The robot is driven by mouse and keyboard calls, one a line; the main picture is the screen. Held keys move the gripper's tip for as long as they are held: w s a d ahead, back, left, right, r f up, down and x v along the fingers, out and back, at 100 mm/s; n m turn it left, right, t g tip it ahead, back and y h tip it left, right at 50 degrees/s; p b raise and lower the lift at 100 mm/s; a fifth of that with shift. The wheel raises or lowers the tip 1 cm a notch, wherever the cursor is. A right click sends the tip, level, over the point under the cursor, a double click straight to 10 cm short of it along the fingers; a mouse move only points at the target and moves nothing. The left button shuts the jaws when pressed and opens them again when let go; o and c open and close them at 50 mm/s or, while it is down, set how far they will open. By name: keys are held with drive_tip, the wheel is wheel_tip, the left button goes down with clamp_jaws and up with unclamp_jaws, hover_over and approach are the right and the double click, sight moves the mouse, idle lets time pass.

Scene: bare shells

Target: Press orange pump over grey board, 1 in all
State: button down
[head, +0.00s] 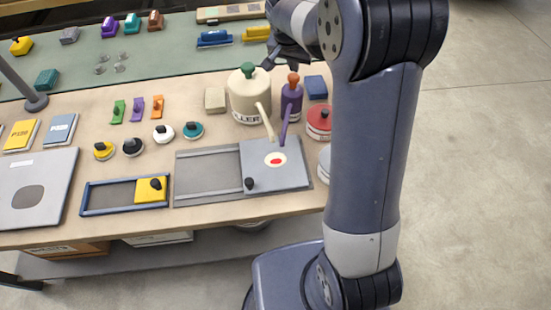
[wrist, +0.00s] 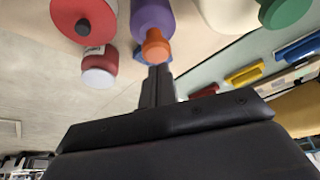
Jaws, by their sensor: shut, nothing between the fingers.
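The purple bottle (head: 290,104) stands upright at the back right of the bench. Its orange pump (head: 293,79) is on top and its purple spout slopes down over the grey board (head: 286,178). The board has a black knob and a pale oval patch with a red spot under the spout. My gripper (wrist: 158,72) is shut and empty, and its tips are close to the orange pump (wrist: 155,46) in the wrist view. I cannot tell whether they touch. In the head view my gripper is partly hidden behind my arm.
A cream bottle (head: 243,103) with a green pump (head: 248,70) stands left of the purple bottle. A red round container (head: 319,121) and a blue block (head: 316,87) are close on the right. My arm covers the bench's right side.

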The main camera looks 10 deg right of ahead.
wheel_tip(320, 180, up, 6)
drive_tip(key=p, duration=0.3)
drive_tip(key=shift+p, duration=0.3)
drive_tip(key=shift+f, duration=0.1)
